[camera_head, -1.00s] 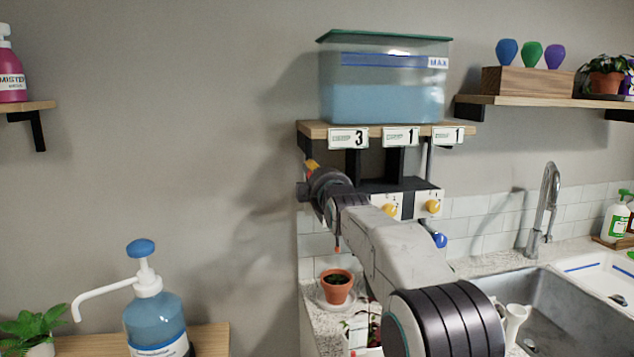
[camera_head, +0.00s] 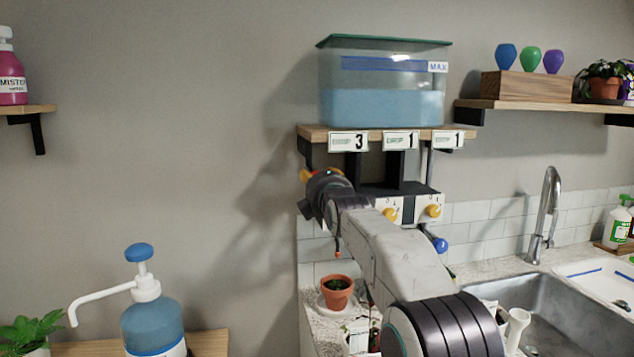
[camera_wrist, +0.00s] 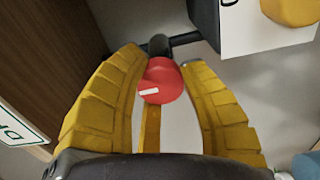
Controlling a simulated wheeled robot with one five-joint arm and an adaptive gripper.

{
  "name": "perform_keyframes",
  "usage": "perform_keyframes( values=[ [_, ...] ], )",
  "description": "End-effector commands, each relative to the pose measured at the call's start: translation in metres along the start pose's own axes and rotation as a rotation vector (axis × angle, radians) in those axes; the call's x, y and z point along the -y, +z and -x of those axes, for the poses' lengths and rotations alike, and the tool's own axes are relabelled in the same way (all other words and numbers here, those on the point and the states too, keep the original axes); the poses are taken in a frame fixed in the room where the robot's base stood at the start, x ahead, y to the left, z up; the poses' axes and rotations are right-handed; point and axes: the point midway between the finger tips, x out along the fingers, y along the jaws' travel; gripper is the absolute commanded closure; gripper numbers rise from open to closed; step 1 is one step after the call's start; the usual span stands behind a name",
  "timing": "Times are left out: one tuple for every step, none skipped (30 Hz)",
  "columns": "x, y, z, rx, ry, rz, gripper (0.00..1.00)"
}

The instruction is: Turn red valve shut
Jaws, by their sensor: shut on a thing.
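The red valve (camera_wrist: 161,80) shows as a round red knob with a small white mark, on a dark stem, in the wrist view. My gripper (camera_wrist: 166,65) has its yellow fingers on either side of the knob and is shut on it. In the head view my gripper (camera_head: 320,174) is under the left end of the tank shelf, and the red knob is hidden behind my wrist. Two yellow knobs (camera_head: 390,214) (camera_head: 433,211) sit on white plates to the right of it.
A tank of blue water (camera_head: 382,104) stands on a wooden shelf (camera_head: 312,132) above my gripper. A potted seedling (camera_head: 337,293) stands below. A blue knob (camera_head: 440,245) is right of my arm.

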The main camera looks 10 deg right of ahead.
Motion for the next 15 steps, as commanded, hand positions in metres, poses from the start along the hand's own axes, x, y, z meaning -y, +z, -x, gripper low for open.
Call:
perform_keyframes(
  values=[
    [0.0004,0.0016,-0.0004,0.002,0.000,0.005,0.94],
    [0.0003,0.0016,-0.0004,0.002,0.000,0.007,0.94],
    [0.0001,0.0016,-0.0004,0.002,0.000,0.008,0.94],
    [0.0001,0.0016,-0.0004,0.002,0.001,0.008,0.95],
    [0.0000,0.0017,-0.0003,0.002,0.001,0.008,0.95],
    [-0.0001,0.0017,-0.0003,0.003,0.001,0.008,0.95],
    [-0.0001,0.0017,-0.0003,0.003,0.001,0.008,0.95],
    [-0.0002,0.0017,-0.0003,0.003,0.001,0.008,0.95],
    [-0.0003,0.0017,-0.0003,0.003,0.002,0.008,0.95],
    [-0.0004,0.0017,-0.0003,0.003,0.002,0.008,0.95],
    [-0.0004,0.0018,-0.0002,0.003,0.002,0.008,0.95],
    [-0.0005,0.0018,-0.0002,0.003,0.002,0.008,0.95],
    [-0.0006,0.0018,-0.0002,0.003,0.002,0.008,0.61],
    [-0.0006,0.0018,-0.0002,0.003,0.002,0.008,0.58],
    [-0.0007,0.0017,-0.0002,0.003,0.002,0.007,0.54]
  ],
)
